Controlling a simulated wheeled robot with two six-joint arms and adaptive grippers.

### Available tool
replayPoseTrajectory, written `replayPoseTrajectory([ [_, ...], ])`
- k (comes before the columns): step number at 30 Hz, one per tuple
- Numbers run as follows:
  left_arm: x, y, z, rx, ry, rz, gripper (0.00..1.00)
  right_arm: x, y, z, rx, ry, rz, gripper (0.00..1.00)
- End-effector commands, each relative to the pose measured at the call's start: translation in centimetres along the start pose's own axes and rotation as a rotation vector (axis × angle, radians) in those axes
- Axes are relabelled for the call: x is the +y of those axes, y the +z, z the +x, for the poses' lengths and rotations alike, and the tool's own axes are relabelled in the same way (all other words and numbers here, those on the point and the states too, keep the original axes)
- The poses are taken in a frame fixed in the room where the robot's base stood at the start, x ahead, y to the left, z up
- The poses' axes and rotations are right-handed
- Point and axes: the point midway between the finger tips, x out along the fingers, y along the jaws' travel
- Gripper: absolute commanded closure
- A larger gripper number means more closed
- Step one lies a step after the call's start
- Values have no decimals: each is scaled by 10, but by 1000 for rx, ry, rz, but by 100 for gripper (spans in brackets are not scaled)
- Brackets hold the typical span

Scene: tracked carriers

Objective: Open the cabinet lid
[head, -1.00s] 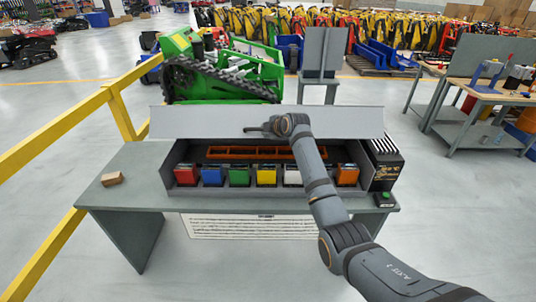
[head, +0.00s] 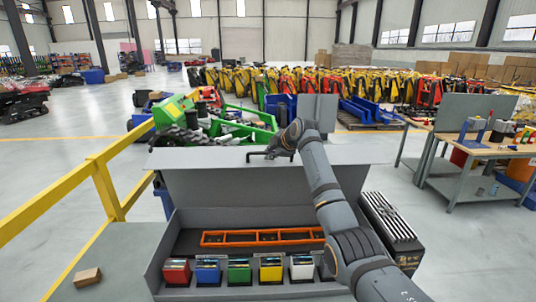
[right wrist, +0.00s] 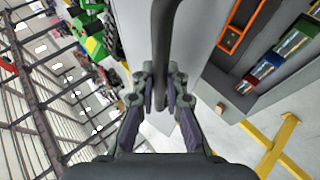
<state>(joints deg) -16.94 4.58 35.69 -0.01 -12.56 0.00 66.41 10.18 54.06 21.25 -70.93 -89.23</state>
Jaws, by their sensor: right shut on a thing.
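The cabinet (head: 165,228) stands on a grey table, and its grey lid (head: 225,188) is raised at the back. The inside is open to view. My right gripper (head: 273,151) is at the lid's top edge, shut on the lid's dark handle (head: 256,154). In the right wrist view the handle (right wrist: 162,45) runs between the fingers of my right gripper (right wrist: 160,95), with the lid (right wrist: 197,30) beside it. My right arm covers the right part of the cabinet. My left gripper is out of sight.
Inside are an orange tray (head: 215,240) and a row of coloured boxes, such as the red one (head: 177,271). A small brown block (head: 87,277) lies on the table at left. A yellow railing (head: 107,190) runs along the left. A dark ribbed unit (head: 393,222) stands at the right.

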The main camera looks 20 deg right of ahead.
Motion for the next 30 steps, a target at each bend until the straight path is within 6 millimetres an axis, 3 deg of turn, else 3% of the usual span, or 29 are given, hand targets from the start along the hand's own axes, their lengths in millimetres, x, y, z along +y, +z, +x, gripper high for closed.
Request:
replayPoseTrajectory([
  [14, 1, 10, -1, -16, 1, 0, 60, -4, 1, 1, -1, -22, 7, 100],
  [15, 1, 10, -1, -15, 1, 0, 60, -4, 1, 1, -1, -22, 7, 84],
  [20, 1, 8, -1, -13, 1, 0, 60, -4, 1, 1, -1, -20, 6, 64],
  [30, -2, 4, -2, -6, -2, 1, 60, -2, 1, -2, -1, -16, 5, 64],
])
